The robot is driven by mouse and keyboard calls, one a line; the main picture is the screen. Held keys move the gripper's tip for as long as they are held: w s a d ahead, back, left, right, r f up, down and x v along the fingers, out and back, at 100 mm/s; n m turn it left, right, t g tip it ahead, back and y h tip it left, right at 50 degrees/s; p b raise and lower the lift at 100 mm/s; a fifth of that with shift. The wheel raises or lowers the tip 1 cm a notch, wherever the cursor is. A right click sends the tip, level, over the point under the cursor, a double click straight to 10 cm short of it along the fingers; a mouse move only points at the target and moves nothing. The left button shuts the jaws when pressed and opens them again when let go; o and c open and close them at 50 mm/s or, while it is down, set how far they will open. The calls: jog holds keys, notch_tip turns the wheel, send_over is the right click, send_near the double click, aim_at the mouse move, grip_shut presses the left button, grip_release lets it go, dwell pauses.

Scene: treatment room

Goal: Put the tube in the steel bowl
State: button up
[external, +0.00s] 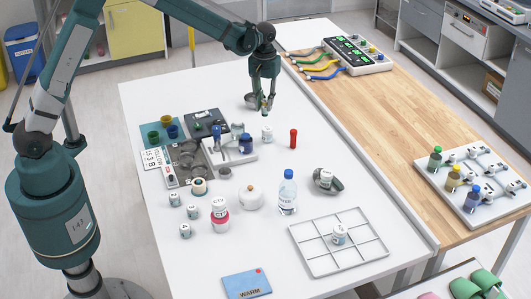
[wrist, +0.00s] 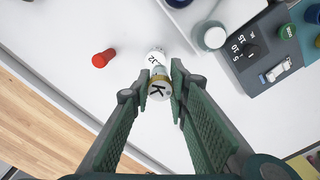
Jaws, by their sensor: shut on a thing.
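My gripper (external: 263,98) is at the far end of the white table, shut on a small pale cylinder marked "K" with a brass-coloured band; the held cylinder (wrist: 161,87) shows between the fingertips in the wrist view. I cannot tell whether it is the task's tube.
A white jar (external: 267,133) stands close in front of my gripper. Trays with cups and bottles (external: 187,158) fill the left side. A water bottle (external: 288,194) and a wire grid (external: 310,258) are nearer the front. The table's right far part is clear.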

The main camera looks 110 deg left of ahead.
jog(key=s+a+r+n+p, duration=0.1)
jog(key=s+a, duration=0.6)
jog(key=a, duration=0.3)
jog(key=s+a+p, duration=0.1)
jog(key=s+a, duration=0.6)
jog(key=a, duration=0.4)
jog(key=shift+s+a+r+n, duration=0.2)
jog(key=shift+s+r+n, duration=0.1)
jog(key=shift+r+n, duration=0.1)
jog(key=shift+f, duration=0.2)
jog(key=shift+f+b, duration=1.1)
jog(key=shift+f, duration=4.25)
jog(key=o, duration=0.9)
